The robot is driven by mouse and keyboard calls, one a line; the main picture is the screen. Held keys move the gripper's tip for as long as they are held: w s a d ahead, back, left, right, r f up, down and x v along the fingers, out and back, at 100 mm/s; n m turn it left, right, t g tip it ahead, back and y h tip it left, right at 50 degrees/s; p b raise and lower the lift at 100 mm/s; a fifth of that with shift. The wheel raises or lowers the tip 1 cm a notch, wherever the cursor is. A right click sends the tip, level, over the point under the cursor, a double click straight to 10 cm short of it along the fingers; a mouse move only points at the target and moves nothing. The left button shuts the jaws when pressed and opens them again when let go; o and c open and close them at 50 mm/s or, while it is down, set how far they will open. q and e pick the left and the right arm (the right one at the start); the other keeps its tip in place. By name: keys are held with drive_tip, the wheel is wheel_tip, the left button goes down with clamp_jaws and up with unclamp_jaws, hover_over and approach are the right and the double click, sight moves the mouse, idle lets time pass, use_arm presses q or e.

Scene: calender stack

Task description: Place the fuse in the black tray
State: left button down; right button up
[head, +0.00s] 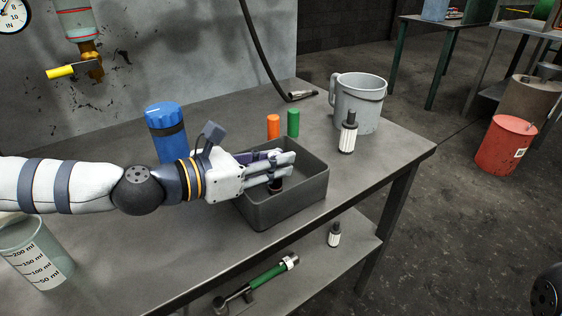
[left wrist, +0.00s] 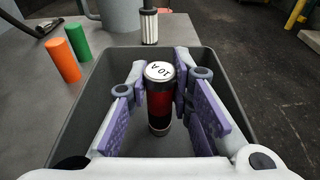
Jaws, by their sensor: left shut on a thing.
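The fuse (left wrist: 160,100) is a red cylinder with metal ends and "10 A" on its top. It stands upright between the purple-padded fingers of my left gripper (left wrist: 162,88), which is shut on it. In the head view, the left gripper (head: 284,168) reaches in from the left over the black tray (head: 289,204). Only the fuse's dark lower part (head: 276,187) shows there, below the fingers and inside the tray's walls. I cannot tell whether its base touches the tray floor. My right gripper is out of view.
An orange cylinder (head: 273,126) and a green cylinder (head: 293,122) stand behind the tray. A white-and-black filter (head: 348,134) and a grey mug (head: 364,103) are to the right. A blue-capped container (head: 167,132) and a beaker (head: 36,256) are to the left.

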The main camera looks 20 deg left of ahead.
use_arm(q)
drive_tip(key=shift+w+a+f, duration=0.1)
drive_tip(key=c, duration=1.4)
unclamp_jaws()
drive_tip(key=shift+c, duration=0.2)
drive_tip(key=shift+r, duration=0.45)
drive_tip(key=v, duration=1.2)
drive_tip(key=shift+f+p, duration=0.25)
drive_tip(key=shift+p, duration=0.05)
